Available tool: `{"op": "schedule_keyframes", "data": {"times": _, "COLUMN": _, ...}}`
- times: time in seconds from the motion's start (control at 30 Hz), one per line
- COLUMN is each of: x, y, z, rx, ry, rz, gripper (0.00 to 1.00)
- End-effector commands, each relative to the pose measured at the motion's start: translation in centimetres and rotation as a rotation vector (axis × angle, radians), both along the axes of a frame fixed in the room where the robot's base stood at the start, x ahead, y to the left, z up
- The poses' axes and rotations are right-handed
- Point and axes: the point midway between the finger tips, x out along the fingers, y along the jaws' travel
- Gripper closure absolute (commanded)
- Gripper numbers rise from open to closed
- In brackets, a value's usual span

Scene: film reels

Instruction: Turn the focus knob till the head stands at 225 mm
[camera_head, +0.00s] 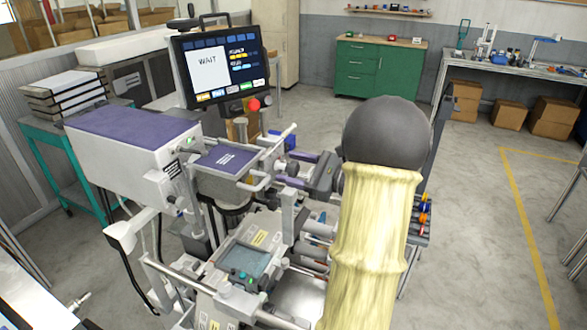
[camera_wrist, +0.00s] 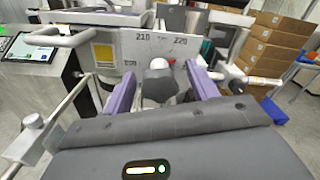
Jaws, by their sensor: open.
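A small red spot shows just above the knob, below and between these marks; I cannot tell the exact reading. In the head view my gripper (camera_head: 308,166) is at the machine's right side, and the knob is hidden there.
The purple-topped machine (camera_head: 130,138) fills the left middle of the head view. A screen (camera_head: 222,66) reading WAIT stands behind it, with a red button (camera_head: 254,104) below. Grey handles and rods flank my gripper.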

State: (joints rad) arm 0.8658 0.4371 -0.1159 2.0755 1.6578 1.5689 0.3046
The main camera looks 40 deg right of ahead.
Motion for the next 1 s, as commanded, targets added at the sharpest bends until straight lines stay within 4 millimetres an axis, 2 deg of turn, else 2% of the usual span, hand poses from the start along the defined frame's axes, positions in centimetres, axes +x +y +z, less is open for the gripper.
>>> {"op": "schedule_keyframes", "data": {"times": 0.17, "x": -0.4, "y": -0.3, "z": -0.1, "rx": 0.001, "ry": 0.000, "rz": -0.001, "gripper": 0.42}}
{"op": "schedule_keyframes", "data": {"times": 0.33, "x": -2.2, "y": -1.4, "z": -0.2, "rx": 0.000, "ry": 0.000, "rz": -0.003, "gripper": 0.42}}
{"op": "schedule_keyframes", "data": {"times": 1.0, "x": -13.3, "y": -7.8, "z": -0.2, "rx": -0.001, "ry": -0.001, "rz": 0.000, "gripper": 0.42}}
